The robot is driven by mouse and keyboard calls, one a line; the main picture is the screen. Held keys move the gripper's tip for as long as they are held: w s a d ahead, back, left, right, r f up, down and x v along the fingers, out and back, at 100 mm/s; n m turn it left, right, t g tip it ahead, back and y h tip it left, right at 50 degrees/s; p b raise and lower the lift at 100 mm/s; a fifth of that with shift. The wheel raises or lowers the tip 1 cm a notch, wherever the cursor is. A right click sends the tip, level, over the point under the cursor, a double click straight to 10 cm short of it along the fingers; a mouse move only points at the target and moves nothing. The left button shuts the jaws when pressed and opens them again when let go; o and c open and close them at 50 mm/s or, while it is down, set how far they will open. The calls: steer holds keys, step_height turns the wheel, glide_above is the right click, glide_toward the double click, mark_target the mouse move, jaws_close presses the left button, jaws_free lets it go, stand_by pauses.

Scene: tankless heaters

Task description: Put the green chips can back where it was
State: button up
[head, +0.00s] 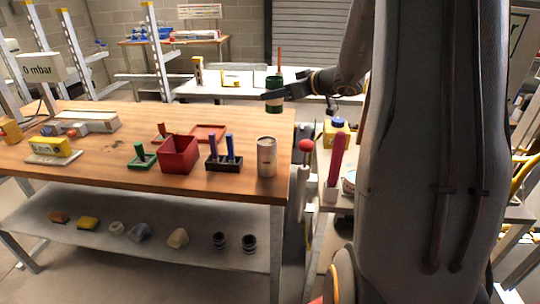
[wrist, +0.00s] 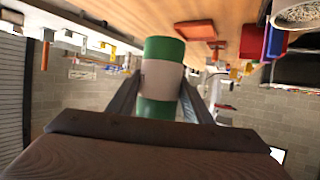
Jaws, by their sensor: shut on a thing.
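The green chips can (head: 274,105) has green ends and a pale middle band. In the head view it is upright by the far right corner of the wooden table, partly covered by my gripper (head: 273,94). In the wrist view, which looks upside down, the can (wrist: 163,75) sits between the two fingers of my gripper (wrist: 162,92), and they are shut on its middle. One end of the can overlaps the tabletop there. I cannot tell whether it touches the wood.
The wooden table (head: 100,165) bears a beige can (head: 266,157) near its right front corner, a red bin (head: 178,154) and a black block with blue pegs (head: 223,163). A side cart (head: 322,180) stands close on the right. The table's far right part is clear.

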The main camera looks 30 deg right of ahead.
mark_target(275, 101)
steer(key=f+b, duration=0.1)
steer(key=w+f+b, duration=0.1)
steer(key=f, duration=0.1)
steer(key=shift+f, duration=0.1)
step_height(275, 101, down, 10)
steer(key=shift+r+p, duration=0.2)
steer(key=shift+p, duration=0.8)
steer(key=shift+f, duration=0.25)
steer(key=shift+f+b, duration=0.15)
steer(key=shift+b, duration=0.15)
steer(key=o, duration=1.3)
steer(key=shift+r+p, duration=0.25)
steer(key=shift+p, duration=0.2)
steer(key=b+v, duration=0.3)
steer(key=v, duration=0.9)
steer(key=shift+f+b, duration=0.15)
steer(key=shift+b, duration=0.15)
